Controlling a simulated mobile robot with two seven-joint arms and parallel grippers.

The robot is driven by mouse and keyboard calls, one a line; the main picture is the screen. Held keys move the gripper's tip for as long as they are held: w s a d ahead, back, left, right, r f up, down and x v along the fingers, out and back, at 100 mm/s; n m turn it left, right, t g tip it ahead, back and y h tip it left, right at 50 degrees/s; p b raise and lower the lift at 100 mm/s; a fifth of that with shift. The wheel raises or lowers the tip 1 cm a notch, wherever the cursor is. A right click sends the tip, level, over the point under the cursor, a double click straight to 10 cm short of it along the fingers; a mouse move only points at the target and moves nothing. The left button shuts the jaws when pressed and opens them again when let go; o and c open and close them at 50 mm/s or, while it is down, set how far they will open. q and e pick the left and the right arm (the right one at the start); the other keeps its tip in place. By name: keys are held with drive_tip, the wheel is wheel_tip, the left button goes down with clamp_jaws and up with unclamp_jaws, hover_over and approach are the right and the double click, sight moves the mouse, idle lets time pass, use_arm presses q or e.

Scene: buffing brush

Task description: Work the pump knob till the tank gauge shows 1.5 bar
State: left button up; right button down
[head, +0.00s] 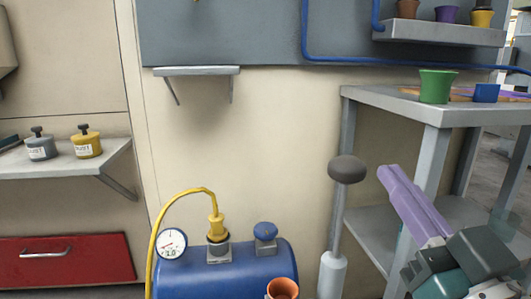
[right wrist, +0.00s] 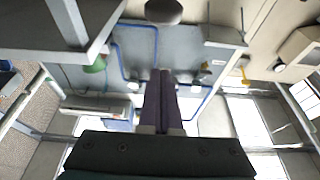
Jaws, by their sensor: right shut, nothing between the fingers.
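The pump has a dark grey oval knob (head: 347,169) on a raised grey rod above a pale cylinder (head: 332,274). The knob also shows at the top of the right wrist view (right wrist: 163,10). The blue tank (head: 200,284) stands left of the pump, with a round white gauge (head: 171,245) on its upper left; its needle is too small to read surely. My right gripper (head: 384,173) has its purple fingers shut and empty, tips just right of the knob with a small gap in the picture. The fingers point up in the right wrist view (right wrist: 162,75). My left gripper is out of view.
A grey table (head: 455,112) with a green pot (head: 437,86) stands behind my right gripper. A yellow hose (head: 165,205) arcs over the tank. An orange pot (head: 283,288) is in front of the tank. A shelf with two canisters (head: 87,142) is at left.

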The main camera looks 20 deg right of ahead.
wheel_tip(320, 180, up, 3)
drive_tip(key=b, duration=0.1)
hover_over(343, 209)
drive_tip(key=s, duration=0.3)
drive_tip(key=f+b, duration=0.1)
drive_tip(key=f, duration=0.1)
drive_tip(key=w+f+b, duration=0.1)
drive_tip(key=shift+a+b, duration=0.25)
drive_tip(key=shift+b, duration=0.05)
drive_tip(key=shift+f, duration=0.4)
wheel_tip(343, 209, down, 10)
drive_tip(key=b, duration=0.7)
